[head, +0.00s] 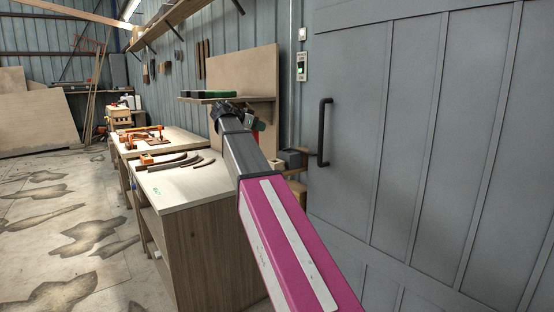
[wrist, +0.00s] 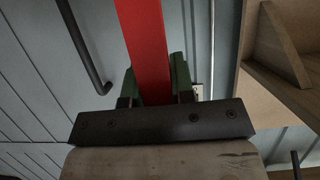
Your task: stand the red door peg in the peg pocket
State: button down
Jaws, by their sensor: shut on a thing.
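The red door peg (wrist: 146,45) is a long flat-sided bar in the wrist view. My gripper (wrist: 156,82) is shut on it with its green fingers on either side, and the peg runs out of the top of that picture. In the head view my gripper (head: 256,125) is mostly behind my arm, and only a small red part of the peg (head: 256,137) shows below it. A dark block (head: 291,158) by the door, lower right of my gripper, may be the peg pocket. Its opening cannot be made out. The peg's far end is out of view.
The grey door (head: 430,120) with a black handle (head: 323,132) fills the right side. A wooden shelf (head: 258,99) on a tall panel is behind my gripper. A workbench (head: 180,188) with curved dark strips stands to the left. The floor farther left is open.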

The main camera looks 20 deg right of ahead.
jog(key=shift+w+d+f, duration=0.55)
jog(key=shift+d+f, duration=1.05)
jog(key=shift+f, duration=0.1)
jog(key=shift+w+d+f, duration=0.55)
jog(key=shift+d+f, duration=1.1)
jog(key=shift+w+d+f, duration=0.55)
jog(key=shift+d+f, duration=1.05)
jog(key=shift+f, duration=0.1)
jog(key=shift+f, duration=0.15)
jog(key=c, duration=1)
grip_release()
